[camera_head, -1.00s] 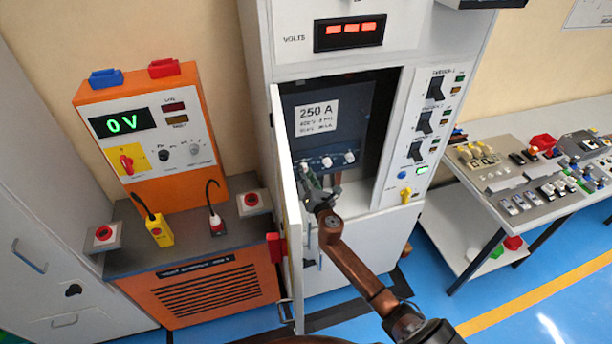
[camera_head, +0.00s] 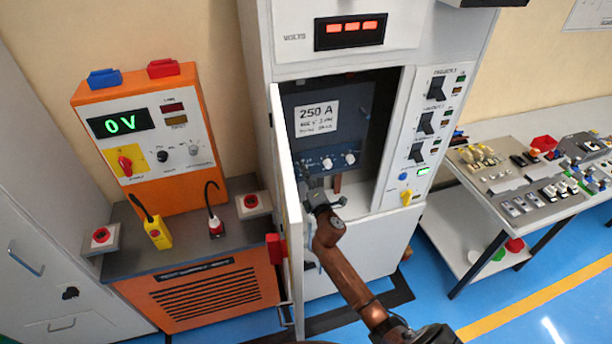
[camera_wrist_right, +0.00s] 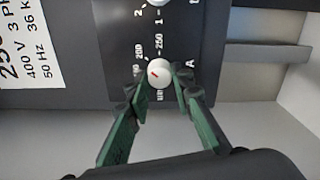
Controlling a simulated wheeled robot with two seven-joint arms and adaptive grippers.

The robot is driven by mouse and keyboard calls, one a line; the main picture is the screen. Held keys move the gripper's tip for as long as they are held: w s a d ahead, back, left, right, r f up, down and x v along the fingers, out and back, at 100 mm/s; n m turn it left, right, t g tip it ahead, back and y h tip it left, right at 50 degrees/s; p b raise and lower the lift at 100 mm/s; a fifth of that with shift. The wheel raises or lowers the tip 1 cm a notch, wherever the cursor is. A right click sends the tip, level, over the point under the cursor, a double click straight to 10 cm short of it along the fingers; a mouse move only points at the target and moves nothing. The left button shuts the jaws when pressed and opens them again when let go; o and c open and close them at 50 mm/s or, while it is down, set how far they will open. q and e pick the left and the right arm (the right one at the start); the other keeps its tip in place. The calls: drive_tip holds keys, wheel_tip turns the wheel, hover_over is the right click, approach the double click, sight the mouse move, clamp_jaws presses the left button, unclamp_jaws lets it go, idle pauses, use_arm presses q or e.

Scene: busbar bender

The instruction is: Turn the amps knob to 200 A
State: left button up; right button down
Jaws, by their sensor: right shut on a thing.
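The amps knob (camera_wrist_right: 158,73) is a small white dial with a red mark, beside an A label on the dark breaker panel (camera_head: 355,105). In the right wrist view its mark slants toward the upper left, on the side of the 200 label; I cannot tell its exact setting. My right gripper (camera_wrist_right: 157,88) has its green fingers shut on the knob from both sides. In the head view my right gripper (camera_head: 318,188) is inside the open cabinet and hides this leftmost knob. Two other white knobs (camera_head: 327,163) (camera_head: 348,158) show to its right. My left gripper is out of view.
The open white cabinet door (camera_head: 286,200) stands close left of my right arm. A switch column (camera_head: 425,125) borders the opening on the right. An orange test unit (camera_head: 145,140) stands left, and a bench with parts (camera_head: 520,200) stands right.

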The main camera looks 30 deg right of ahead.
drive_tip(key=shift+m, duration=0.4)
drive_tip(key=shift+f, duration=0.1)
drive_tip(key=c, duration=1.7)
unclamp_jaws()
drive_tip(key=v, duration=1.2)
drive_tip(key=shift+s, duration=0.1)
drive_tip(key=shift+d, duration=0.1)
